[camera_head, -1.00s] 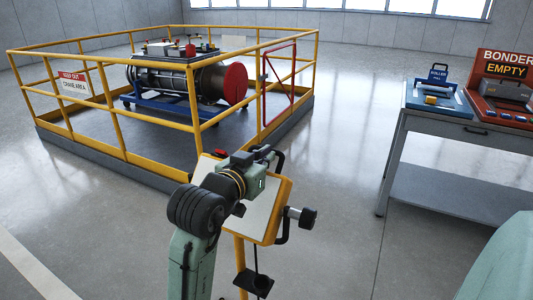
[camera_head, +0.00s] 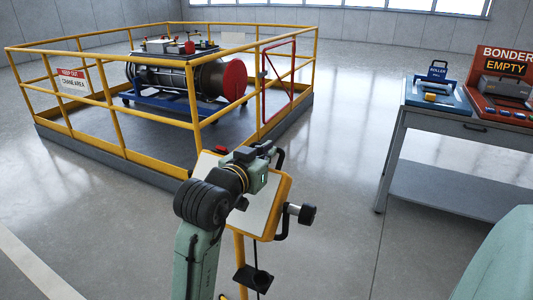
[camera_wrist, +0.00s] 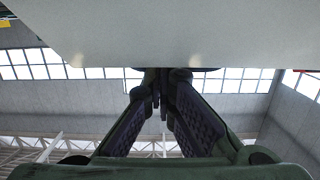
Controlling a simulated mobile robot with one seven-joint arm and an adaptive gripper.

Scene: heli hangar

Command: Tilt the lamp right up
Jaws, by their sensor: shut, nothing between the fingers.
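The lamp (camera_head: 258,220) is a flat panel with a white face and yellow rim on a yellow post (camera_head: 239,248). It leans back, with a black handle and a black side knob (camera_head: 302,214). My gripper (camera_head: 268,151) is at the lamp's upper edge, in front of part of its face. In the wrist view, my gripper's fingers (camera_wrist: 161,80) come together and are empty. A broad pale surface, apparently the lamp (camera_wrist: 165,30), fills the top of that view and hides the area above the fingertips. I cannot tell whether they touch it.
A yellow railing (camera_head: 107,103) with a red gate (camera_head: 279,82) surrounds an engine on a blue stand (camera_head: 165,100) behind the lamp. A grey workbench (camera_head: 450,125) with blue and red trays stands at the right. The floor between lamp and bench is clear.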

